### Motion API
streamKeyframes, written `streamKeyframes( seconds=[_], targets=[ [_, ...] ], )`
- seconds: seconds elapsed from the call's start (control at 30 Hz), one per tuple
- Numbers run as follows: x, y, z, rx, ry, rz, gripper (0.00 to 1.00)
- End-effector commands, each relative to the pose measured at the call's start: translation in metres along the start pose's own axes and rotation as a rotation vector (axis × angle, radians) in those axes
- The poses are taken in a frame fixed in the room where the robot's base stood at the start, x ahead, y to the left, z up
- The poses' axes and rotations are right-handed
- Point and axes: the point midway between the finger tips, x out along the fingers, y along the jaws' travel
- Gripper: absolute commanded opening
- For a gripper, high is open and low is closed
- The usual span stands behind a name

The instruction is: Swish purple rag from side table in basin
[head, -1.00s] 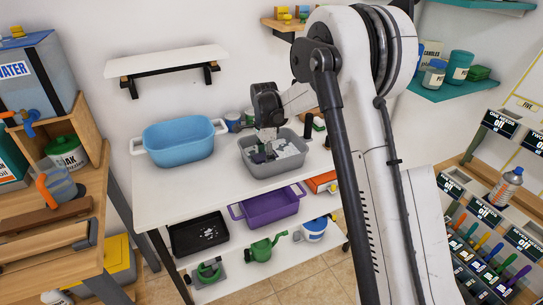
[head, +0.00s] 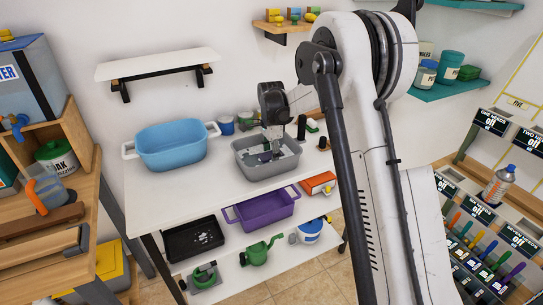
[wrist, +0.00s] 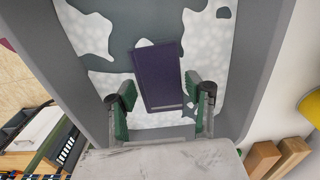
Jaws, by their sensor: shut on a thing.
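The grey basin (head: 266,171) stands on the white side table (head: 180,193), with white suds and grey liquid inside. The purple rag (wrist: 161,75) is a flat dark rectangle in the wrist view, inside the basin over the suds. My gripper (wrist: 161,102) reaches down into the basin and is shut on the rag, with a green-padded finger on each side of it. In the head view my gripper (head: 276,149) partly hides the rag. I cannot tell how deep the rag sits in the liquid.
A blue basin (head: 172,147) stands left of the grey one. A purple basin (head: 262,212), a black tray (head: 195,241) and a green watering can (head: 258,254) are below the tabletop.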

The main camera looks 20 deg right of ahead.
Motion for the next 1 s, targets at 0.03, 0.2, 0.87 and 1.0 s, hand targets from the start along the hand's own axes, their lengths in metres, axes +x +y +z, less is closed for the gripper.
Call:
streamKeyframes(
  seconds=[0.03, 0.2, 0.87, 1.0],
  targets=[
    [0.001, 0.000, 0.006, -0.002, 0.000, 0.000, 0.17],
    [0.001, 0.000, 0.023, -0.002, 0.000, 0.000, 0.17],
    [0.001, 0.000, 0.024, 0.002, 0.000, 0.000, 0.17],
    [0.001, 0.000, 0.009, 0.001, 0.000, 0.000, 0.17]
  ],
)
